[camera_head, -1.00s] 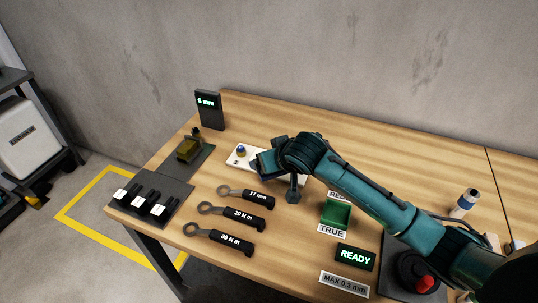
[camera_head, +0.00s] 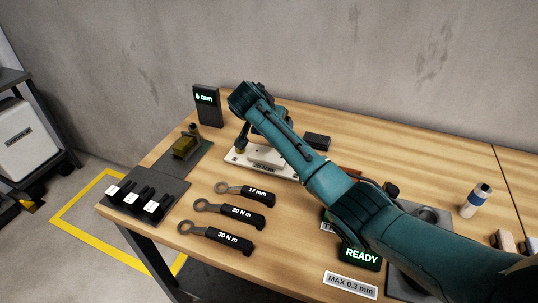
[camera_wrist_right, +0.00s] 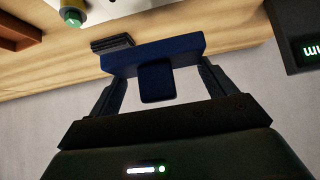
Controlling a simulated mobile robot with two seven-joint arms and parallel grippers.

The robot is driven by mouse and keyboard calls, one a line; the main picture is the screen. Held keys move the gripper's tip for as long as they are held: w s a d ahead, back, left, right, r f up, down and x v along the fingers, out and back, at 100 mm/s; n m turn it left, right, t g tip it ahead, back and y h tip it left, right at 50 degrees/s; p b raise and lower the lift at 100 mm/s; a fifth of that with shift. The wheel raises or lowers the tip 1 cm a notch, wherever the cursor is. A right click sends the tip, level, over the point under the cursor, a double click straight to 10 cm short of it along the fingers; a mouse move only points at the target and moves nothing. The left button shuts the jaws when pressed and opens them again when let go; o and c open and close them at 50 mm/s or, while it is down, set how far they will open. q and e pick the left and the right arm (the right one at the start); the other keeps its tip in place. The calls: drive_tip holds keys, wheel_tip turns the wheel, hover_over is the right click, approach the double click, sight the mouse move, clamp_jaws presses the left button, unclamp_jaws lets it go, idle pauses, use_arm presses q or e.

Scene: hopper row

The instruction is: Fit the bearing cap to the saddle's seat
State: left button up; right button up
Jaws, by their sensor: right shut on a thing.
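My right gripper (camera_wrist_right: 158,82) is shut on a dark blue block-like part, which I take to be the bearing cap (camera_wrist_right: 170,52); a squarish tab of it sits between the fingers. In the head view my right arm reaches over the bench and covers most of the held part. A white plate (camera_head: 236,158) with a pale raised block, seemingly the saddle (camera_head: 266,156), lies below the arm. A small post (camera_wrist_right: 72,17) stands on the plate, apart from the held part in the wrist view. The saddle's seat cannot be made out. My left gripper is not in view.
A black display (camera_head: 207,108) reading 6 mm stands behind left. A dark mat with an olive part (camera_head: 185,148) lies left of the plate. Several wrenches (camera_head: 228,213) lie in front. A black block (camera_head: 318,141) stands right of the plate. A READY display (camera_head: 361,256) is front right.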

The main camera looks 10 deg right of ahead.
idle(0.3)
drive_tip(key=b, duration=0.3)
hover_over(270, 152)
drive_tip(key=shift+w+d+f, duration=0.1)
drive_tip(key=shift+f, duration=1.3)
drive_tip(key=shift+w+f, duration=0.1)
drive_tip(key=shift+f, duration=1.25)
drive_tip(key=shift+f+p, duration=0.1)
drive_tip(key=shift+p, duration=0.2)
drive_tip(key=shift+f+b, duration=0.55)
drive_tip(key=shift+f, duration=0.5)
drive_tip(key=shift+r, duration=0.1)
drive_tip(key=o, duration=1)
drive_tip(key=shift+s, duration=0.1)
